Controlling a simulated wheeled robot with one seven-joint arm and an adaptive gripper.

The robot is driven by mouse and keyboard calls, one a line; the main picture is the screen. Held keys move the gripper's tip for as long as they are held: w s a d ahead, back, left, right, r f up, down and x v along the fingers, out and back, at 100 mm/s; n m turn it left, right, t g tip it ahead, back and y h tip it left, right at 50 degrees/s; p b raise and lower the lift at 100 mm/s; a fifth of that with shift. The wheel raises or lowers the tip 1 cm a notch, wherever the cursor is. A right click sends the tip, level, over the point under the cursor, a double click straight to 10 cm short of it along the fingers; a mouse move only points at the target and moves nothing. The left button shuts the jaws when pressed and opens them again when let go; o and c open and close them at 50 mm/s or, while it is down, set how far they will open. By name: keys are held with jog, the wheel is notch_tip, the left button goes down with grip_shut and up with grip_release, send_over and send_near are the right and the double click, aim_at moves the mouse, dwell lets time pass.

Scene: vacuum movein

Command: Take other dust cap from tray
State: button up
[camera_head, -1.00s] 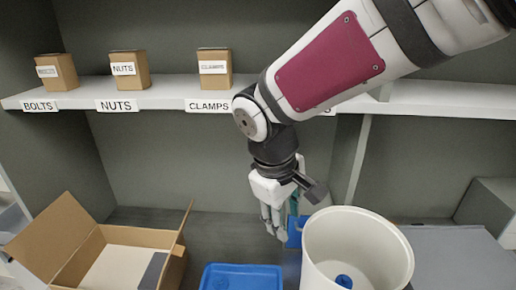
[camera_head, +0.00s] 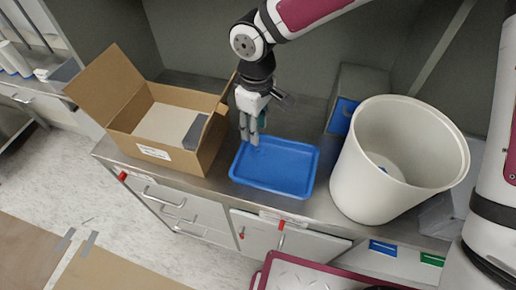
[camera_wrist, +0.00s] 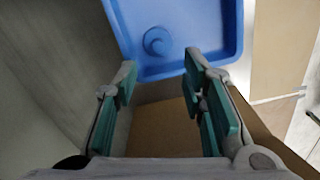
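The blue tray (camera_head: 290,190) lies on the counter between the cardboard box and the white bucket. It also shows in the wrist view (camera_wrist: 200,18). A round blue dust cap (camera_wrist: 157,41) sits in the tray, near the edge closest to the gripper in the wrist view. My gripper (camera_head: 252,140) points down over the tray's back left corner. In the wrist view its fingers (camera_wrist: 158,72) are apart with nothing between them, and the cap shows beyond the fingertips. In the head view the cap is hard to make out beside the fingers.
An open cardboard box (camera_head: 200,150) stands close left of the tray. A tall white bucket (camera_head: 365,185) stands right of it, with a small blue thing (camera_head: 383,168) inside. A blue-fronted bin (camera_head: 342,115) is behind. The counter's front edge runs just before the tray.

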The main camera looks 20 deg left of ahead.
aim_at(258, 147)
jog(key=shift+d+f+p, duration=0.2)
jog(key=shift+f+p, duration=0.2)
jog(key=shift+f, duration=3.45)
jog(key=shift+w, duration=0.1)
jog(key=shift+c, duration=0.6)
jog(key=c, duration=0.8)
